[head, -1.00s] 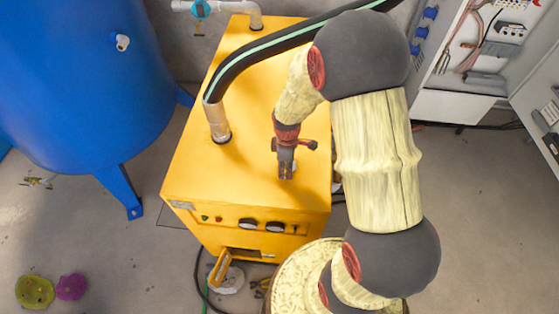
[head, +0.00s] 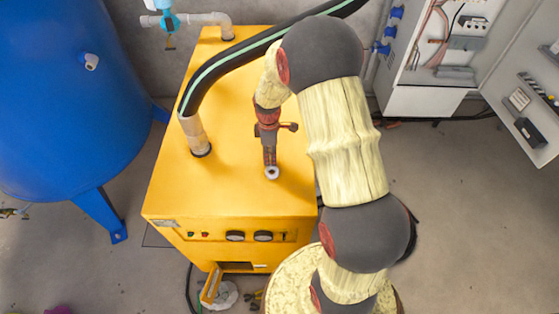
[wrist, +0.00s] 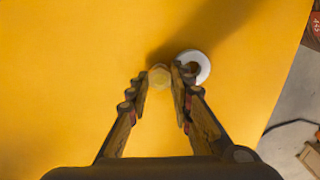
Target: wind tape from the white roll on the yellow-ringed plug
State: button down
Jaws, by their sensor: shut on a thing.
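My gripper (wrist: 162,82) points down over the yellow cabinet's top. Its two fingers stand on either side of a small pale, yellowish hexagonal piece (wrist: 159,76), which looks like the plug, and are shut on it. Its yellow ring is not clear. The white roll (wrist: 207,66) sits right beside the right fingertip, which partly covers it; its dark hole shows. In the head view the roll (head: 272,173) shows at the fingertips (head: 269,162), and the plug is hidden there. No strip of tape can be made out.
The yellow cabinet (head: 225,185) has a bare top around my gripper. A black hose with a green stripe (head: 222,72) rises from a pipe stub on it. A blue tank (head: 60,100) stands left, an open grey electrical box (head: 425,50) at the back right.

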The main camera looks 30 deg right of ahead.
jog(key=a, duration=0.5)
jog(key=shift+s, duration=0.35)
jog(key=shift+s+a+r, duration=0.1)
jog(key=shift+s+a, duration=0.3)
jog(key=shift+s, duration=0.2)
jog(key=shift+s+a, duration=0.35)
jog(key=shift+s, duration=0.2)
jog(key=s, duration=0.2)
jog(key=s+d, duration=0.1)
jog(key=shift+s, duration=0.4)
jog(key=d, duration=0.1)
jog(key=s+d, duration=0.1)
jog(key=d, duration=0.2)
jog(key=shift+s+d, duration=0.25)
jog(key=w+d, duration=0.3)
jog(key=shift+w+d, duration=0.2)
jog(key=r+p, duration=0.1)
jog(key=r, duration=0.1)
jog(key=r+p, duration=0.1)
jog(key=r, duration=0.1)
jog(key=shift+s+a+r+p, duration=0.1)
jog(key=shift+s+r+p, duration=0.1)
jog(key=shift+p, duration=0.1)
jog(key=shift+r+p, duration=0.45)
jog(key=shift+r, duration=0.35)
